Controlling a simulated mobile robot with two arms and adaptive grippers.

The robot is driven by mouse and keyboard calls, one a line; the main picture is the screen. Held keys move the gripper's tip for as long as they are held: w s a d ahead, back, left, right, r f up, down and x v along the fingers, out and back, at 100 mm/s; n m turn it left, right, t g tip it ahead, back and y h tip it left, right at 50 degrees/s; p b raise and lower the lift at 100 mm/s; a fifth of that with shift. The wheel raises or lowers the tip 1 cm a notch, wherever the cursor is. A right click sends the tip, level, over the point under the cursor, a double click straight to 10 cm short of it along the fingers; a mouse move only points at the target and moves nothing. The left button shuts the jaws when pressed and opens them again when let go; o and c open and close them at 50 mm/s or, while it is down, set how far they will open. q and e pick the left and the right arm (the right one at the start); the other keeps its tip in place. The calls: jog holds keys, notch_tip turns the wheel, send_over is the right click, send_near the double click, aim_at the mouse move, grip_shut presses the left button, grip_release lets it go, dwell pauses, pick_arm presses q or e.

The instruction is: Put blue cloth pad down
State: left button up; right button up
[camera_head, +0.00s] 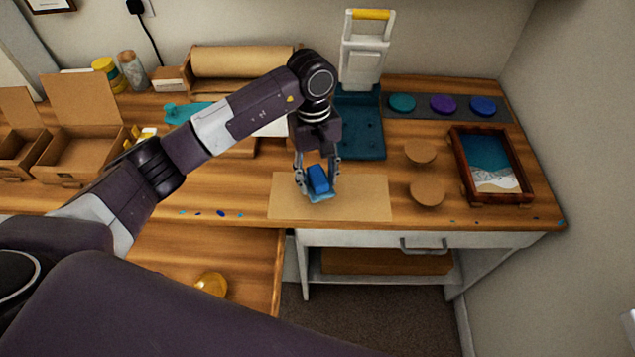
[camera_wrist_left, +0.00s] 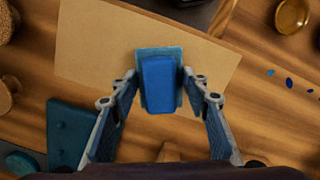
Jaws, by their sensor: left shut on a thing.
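The blue cloth pad (camera_head: 318,180) has a darker blue block-like top and a paler blue base. My left gripper (camera_head: 317,186) points down from above and is shut on it. In the left wrist view the pad (camera_wrist_left: 159,84) sits between the fingers of my left gripper (camera_wrist_left: 160,82). Under it lies a flat tan paper sheet (camera_head: 360,200) at the front of the wooden bench. I cannot tell whether the pad's base touches the sheet. My right gripper is not in view.
Open cardboard boxes (camera_head: 85,108) are at left. Blue drips dot the bench.

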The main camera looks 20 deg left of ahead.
aim_at(317, 186)
pick_arm(q)
notch_tip(317, 186, down, 3)
jog(key=shift+f, duration=0.25)
jog(key=o, duration=1.2)
jog(key=shift+r, duration=0.1)
jog(key=shift+c, duration=0.2)
jog(key=shift+r, duration=0.4)
jog(key=r+b, duration=0.1)
jog(key=r, duration=0.6)
jog(key=w+a+r+b, duration=0.1)
jog(key=r, duration=0.3)
jog(key=shift+r+b, duration=0.25)
jog(key=shift+b, duration=0.1)
